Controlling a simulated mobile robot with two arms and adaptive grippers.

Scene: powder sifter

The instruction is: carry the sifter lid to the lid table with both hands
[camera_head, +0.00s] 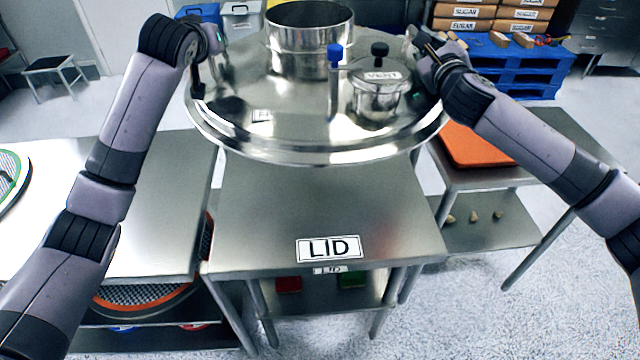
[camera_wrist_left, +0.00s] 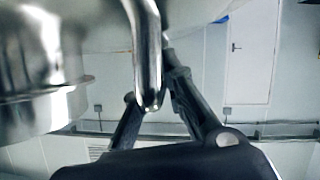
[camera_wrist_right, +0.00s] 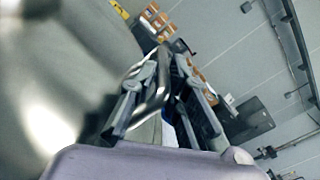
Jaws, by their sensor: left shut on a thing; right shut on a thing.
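The sifter lid (camera_head: 290,135) is a wide, shiny round metal disc with an open cylindrical neck (camera_head: 300,45) and a small vent pot (camera_head: 378,95) on top. It is held above the lid table (camera_head: 320,215), a steel table with a LID label. The lid overhangs the table's far part, and its near edge hides the far edge. My left gripper (camera_wrist_left: 150,100) is shut on a metal bar handle at the lid's left side. My right gripper (camera_wrist_right: 160,85) is shut on a bar handle at its right side. Whether the lid touches the table is unclear.
A steel table (camera_head: 160,215) with mesh screens stands close on the left. Another (camera_head: 520,175) with an orange board (camera_head: 475,145) stands on the right. A blue pallet (camera_head: 520,75) with sugar boxes is behind it. The lid table's near half is bare.

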